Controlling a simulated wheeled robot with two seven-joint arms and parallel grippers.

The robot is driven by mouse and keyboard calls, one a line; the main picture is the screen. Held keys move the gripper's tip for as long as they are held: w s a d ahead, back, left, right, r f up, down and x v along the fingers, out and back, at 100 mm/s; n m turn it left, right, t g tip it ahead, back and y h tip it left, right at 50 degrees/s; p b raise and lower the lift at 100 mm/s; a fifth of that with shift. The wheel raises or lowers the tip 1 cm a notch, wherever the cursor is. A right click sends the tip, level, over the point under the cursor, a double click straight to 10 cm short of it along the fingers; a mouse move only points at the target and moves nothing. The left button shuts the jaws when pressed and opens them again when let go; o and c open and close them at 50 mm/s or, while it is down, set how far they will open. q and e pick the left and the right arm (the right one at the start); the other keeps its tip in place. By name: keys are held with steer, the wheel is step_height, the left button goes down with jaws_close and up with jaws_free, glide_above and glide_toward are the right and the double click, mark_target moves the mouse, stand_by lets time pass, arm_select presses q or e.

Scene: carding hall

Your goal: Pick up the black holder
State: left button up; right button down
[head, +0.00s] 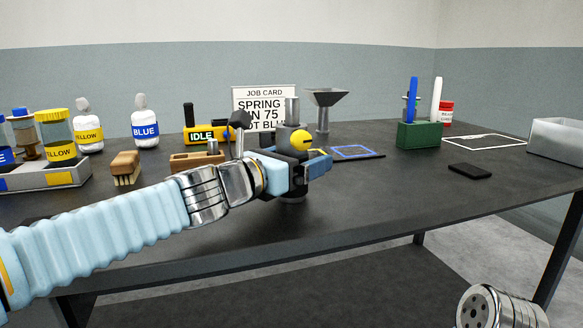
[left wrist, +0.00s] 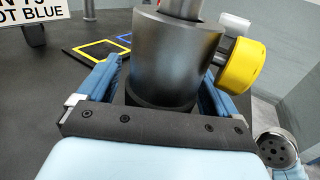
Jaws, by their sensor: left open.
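A dark, upright cylindrical body with a round yellow knob on its side and a grey metal shaft on top stands on the table; it looks like the black holder (head: 287,137). In the left wrist view, the black holder (left wrist: 176,58) fills the space between the fingers. My left gripper (head: 312,162) is open around its lower part, one blue finger on each side. In the left wrist view, the left gripper (left wrist: 160,88) shows a gap at the left finger; contact at the right is unclear. The holder's base is partly hidden.
A wooden block (head: 197,161) and a brush (head: 125,167) lie left of the holder. A funnel stand (head: 324,98) and a blue-outlined mat (head: 357,153) are behind and right. A green pen block (head: 418,135) and a flat black slab (head: 470,171) are farther right. The front right tabletop is clear.

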arm_select(q)
steer(key=c, duration=1.4)
steer(key=shift+r, duration=0.1)
steer(key=shift+c, duration=0.5)
steer(key=shift+r, duration=0.1)
